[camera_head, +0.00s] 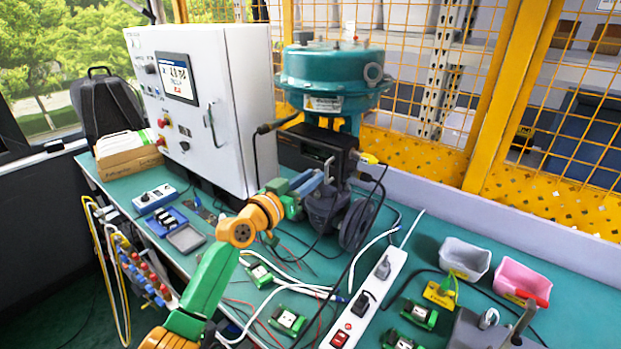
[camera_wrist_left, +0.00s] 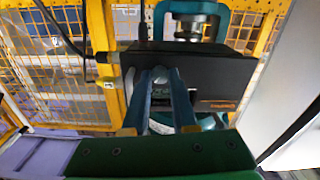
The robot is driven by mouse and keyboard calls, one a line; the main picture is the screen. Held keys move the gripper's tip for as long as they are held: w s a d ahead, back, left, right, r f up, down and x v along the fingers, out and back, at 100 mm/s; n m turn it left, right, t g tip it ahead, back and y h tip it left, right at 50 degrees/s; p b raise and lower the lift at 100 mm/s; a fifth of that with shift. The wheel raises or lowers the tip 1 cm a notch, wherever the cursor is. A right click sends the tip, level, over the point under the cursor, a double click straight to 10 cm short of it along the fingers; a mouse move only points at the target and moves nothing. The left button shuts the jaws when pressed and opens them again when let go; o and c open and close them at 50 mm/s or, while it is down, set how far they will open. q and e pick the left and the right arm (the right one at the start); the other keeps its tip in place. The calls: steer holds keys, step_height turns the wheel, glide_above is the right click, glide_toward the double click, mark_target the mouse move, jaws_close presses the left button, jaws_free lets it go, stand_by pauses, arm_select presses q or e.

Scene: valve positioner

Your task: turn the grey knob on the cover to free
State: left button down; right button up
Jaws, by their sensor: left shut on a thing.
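The black positioner (camera_head: 300,152) with its dark cover is mounted under the teal valve actuator (camera_head: 335,80). It fills the upper middle of the left wrist view (camera_wrist_left: 215,72). My left gripper (camera_head: 325,177) reaches its front from the lower left. In the left wrist view, its blue fingers (camera_wrist_left: 162,78) point at the cover and are shut on a small grey part between the tips, the grey knob (camera_wrist_left: 161,88). The fingers hide most of the knob, so I cannot read its position. My right gripper is not in view.
A white control cabinet (camera_head: 210,105) stands left of the valve. A white power strip (camera_head: 372,295), cables and small green modules lie on the teal bench in front. Grey and pink bins (camera_head: 522,280) stand at the right. Yellow mesh fencing (camera_head: 410,95) runs behind.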

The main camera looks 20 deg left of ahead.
arm_select(q)
steer(key=shift+n+p, duration=2)
steer(key=shift+n, duration=6.2)
steer(key=shift+f, duration=0.1)
steer(key=c, duration=1)
jaws_free()
